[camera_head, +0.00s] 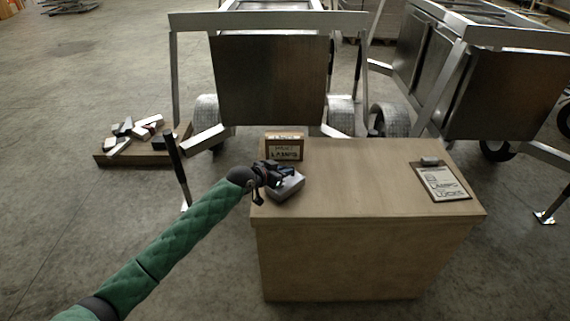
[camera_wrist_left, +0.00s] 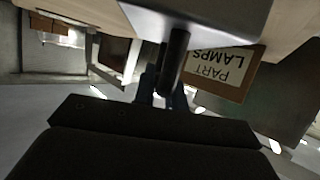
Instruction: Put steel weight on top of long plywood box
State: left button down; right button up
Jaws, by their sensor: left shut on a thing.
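The steel weight (camera_head: 287,187) is a grey block at the near left corner of the long plywood box (camera_head: 365,180), which is the large brown box in front of me. My left gripper (camera_head: 274,174) is shut on the weight from its left side. In the left wrist view the weight (camera_wrist_left: 205,18) fills the top middle, and its dark post-like handle (camera_wrist_left: 174,62) runs down to the gripper fingers (camera_wrist_left: 162,98). I cannot tell whether the weight touches the box top or hangs just above it. My right gripper is not in view.
A small carton (camera_head: 285,147) labelled "PART LAMPS" stands behind the weight; it also shows in the left wrist view (camera_wrist_left: 225,72). A clipboard (camera_head: 440,182) lies at the box's right. The middle top is clear.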

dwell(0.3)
pick_arm(q)
jog(key=c, duration=1.8)
grip_release()
jog(key=shift+f, duration=0.3)
jog(key=o, duration=0.3)
jog(key=shift+o, duration=0.2)
jog(key=shift+r, duration=0.1)
jog(key=shift+s, duration=0.1)
